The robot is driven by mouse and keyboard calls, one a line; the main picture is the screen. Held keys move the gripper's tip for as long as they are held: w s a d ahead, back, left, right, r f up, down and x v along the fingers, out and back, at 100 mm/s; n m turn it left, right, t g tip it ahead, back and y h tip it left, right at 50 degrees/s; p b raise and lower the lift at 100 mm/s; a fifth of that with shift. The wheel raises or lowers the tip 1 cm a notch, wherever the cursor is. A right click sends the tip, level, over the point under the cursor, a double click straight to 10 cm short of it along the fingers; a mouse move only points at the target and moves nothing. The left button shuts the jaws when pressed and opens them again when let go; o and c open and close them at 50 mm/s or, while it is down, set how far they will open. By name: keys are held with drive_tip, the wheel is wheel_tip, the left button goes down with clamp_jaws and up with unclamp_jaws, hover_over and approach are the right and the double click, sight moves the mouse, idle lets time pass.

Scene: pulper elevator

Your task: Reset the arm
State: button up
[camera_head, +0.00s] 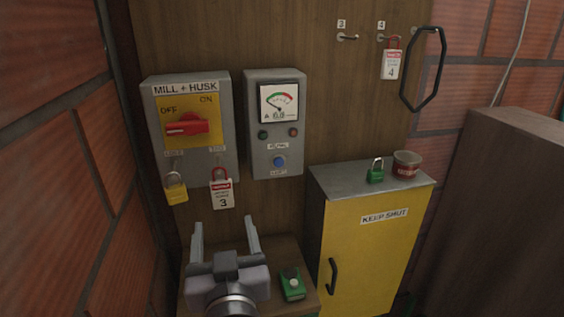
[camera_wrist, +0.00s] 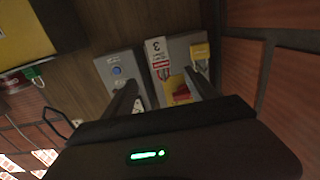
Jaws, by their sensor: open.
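My gripper (camera_head: 224,240) is at the lower centre of the head view, fingers apart and pointing up toward the wall panel. Nothing shows between the fingers. It is below the grey MILL + HUSK switch box (camera_head: 226,122), which has a red handle (camera_head: 187,125) on a yellow plate. A yellow padlock (camera_head: 176,190) and a red padlock with tag 3 (camera_head: 222,190) hang at that box's lower edge. In the wrist view the two dark fingers (camera_wrist: 165,88) stand apart in front of the boxes, and tag 3 (camera_wrist: 157,58) shows upside down.
A grey meter box (camera_head: 258,150) is right of the switch box. A yellow KEEP SHUT cabinet (camera_head: 365,255) carries a green padlock (camera_head: 376,171) and a tin (camera_head: 406,164). Tag 4 (camera_head: 392,65) hangs from a hook. Brick walls flank the panel.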

drive_tip(key=d+f+m+g, duration=0.3)
drive_tip(key=d+g, duration=0.2)
drive_tip(key=d, duration=0.5)
drive_tip(key=s+d+f+m+g+h, duration=0.1)
drive_tip(key=s+d+f+m+g, duration=0.1)
drive_tip(key=s+d, duration=0.4)
drive_tip(key=s+d+f+m+g+h, duration=0.2)
drive_tip(key=s+d+f+m+g, duration=0.1)
drive_tip(key=s+d, duration=0.4)
drive_tip(key=shift+s+d+f+g+h, duration=0.15)
drive_tip(key=shift+s+f+g+h, duration=0.25)
drive_tip(key=shift+g, duration=0.3)
drive_tip(key=shift+r, duration=0.15)
